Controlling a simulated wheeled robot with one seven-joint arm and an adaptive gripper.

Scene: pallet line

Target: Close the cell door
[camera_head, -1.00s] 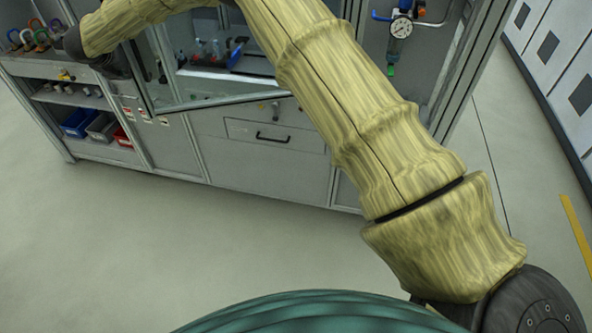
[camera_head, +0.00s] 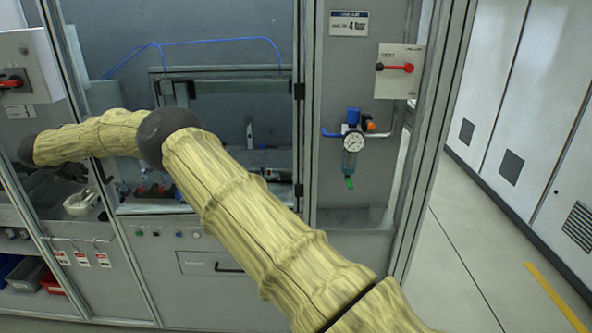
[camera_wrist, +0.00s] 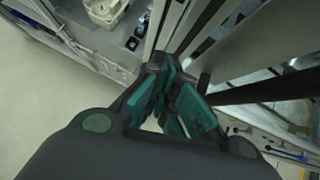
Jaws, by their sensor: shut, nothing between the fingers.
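The cell door (camera_head: 92,130) is a tall grey-framed clear panel on the front of the grey cell, in the head view. Dark hinge-like fittings (camera_head: 298,91) sit on the post at its right. The door seems to stand ajar, but my arm crosses its lower part and I cannot tell how wide the gap is. My gripper (camera_wrist: 172,103), with teal finger pads, is shut and empty in the wrist view. Grey upright bars (camera_wrist: 190,28) run close past its fingertips; I cannot tell whether they touch. In the head view my gripper is not clearly made out behind my wrist.
A control box with a red switch (camera_head: 22,70) sticks out at the left. A gauge and regulator (camera_head: 353,143) and a red-handled valve panel (camera_head: 399,70) are on the right panel. Shelves with bins (camera_head: 30,275) are at the lower left. Open floor (camera_head: 460,270) lies at the right.

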